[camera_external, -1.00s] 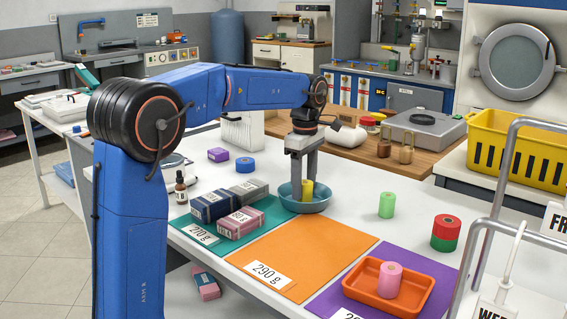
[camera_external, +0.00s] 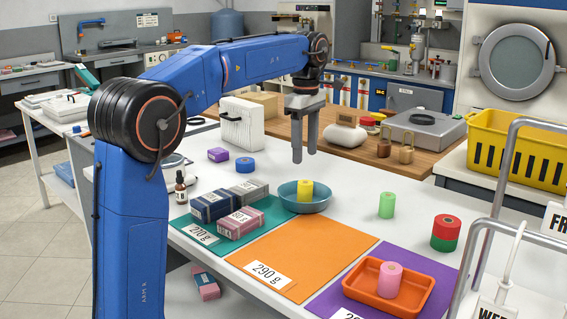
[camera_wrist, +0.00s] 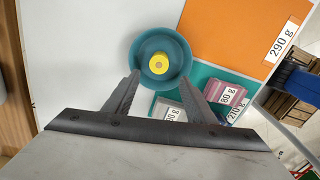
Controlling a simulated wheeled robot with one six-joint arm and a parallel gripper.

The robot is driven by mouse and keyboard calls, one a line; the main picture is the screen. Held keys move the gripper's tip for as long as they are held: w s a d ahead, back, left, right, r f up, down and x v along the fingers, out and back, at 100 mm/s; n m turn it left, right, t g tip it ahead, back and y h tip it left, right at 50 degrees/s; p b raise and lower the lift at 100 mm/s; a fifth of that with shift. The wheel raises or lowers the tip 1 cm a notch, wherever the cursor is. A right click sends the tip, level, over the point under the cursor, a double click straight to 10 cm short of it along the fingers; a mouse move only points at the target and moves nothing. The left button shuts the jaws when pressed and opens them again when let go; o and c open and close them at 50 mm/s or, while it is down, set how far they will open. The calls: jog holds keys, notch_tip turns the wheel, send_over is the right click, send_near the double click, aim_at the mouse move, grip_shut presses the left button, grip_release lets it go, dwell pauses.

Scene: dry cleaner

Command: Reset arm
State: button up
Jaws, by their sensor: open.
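My gripper (camera_external: 304,148) is open and empty, pointing down above the white table, apart from everything below it. A teal bowl (camera_external: 318,206) stands on the far corner of the teal mat (camera_external: 270,211), below my gripper. A yellow cylinder (camera_external: 305,191) stands upright in the bowl. In the wrist view the fingers of my gripper (camera_wrist: 166,93) are spread, with the teal bowl (camera_wrist: 138,62) and the yellow cylinder (camera_wrist: 158,64) beyond their tips.
Several labelled boxes (camera_external: 248,190) lie on the teal mat. An orange mat (camera_external: 310,250) is bare. A purple mat (camera_external: 420,270) bears an orange tray (camera_external: 364,292) with a pink cylinder (camera_external: 390,278). A green cylinder (camera_external: 387,205) and a red-green stack (camera_external: 445,240) stand at the right.

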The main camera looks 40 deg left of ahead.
jog(key=s+d+f+m+y, duration=0.15)
jog(key=s+m, duration=0.55)
jog(key=s, duration=0.7)
jog(key=s+d+f+m+y, duration=0.1)
jog(key=s+f+m, duration=0.2)
jog(key=s+m, duration=0.75)
jog(key=s+d+f+m+t+h, duration=0.1)
jog(key=s+d+f+t, duration=0.1)
jog(key=s+f, duration=0.4)
jog(key=s+d+f+m+t+h, duration=0.1)
jog(key=s+d+f+t, duration=0.1)
jog(key=s+f, duration=0.5)
jog(key=shift+s+d+f+t, duration=0.3)
jog(key=shift+d+f+t, duration=0.1)
jog(key=shift+f, duration=1.25)
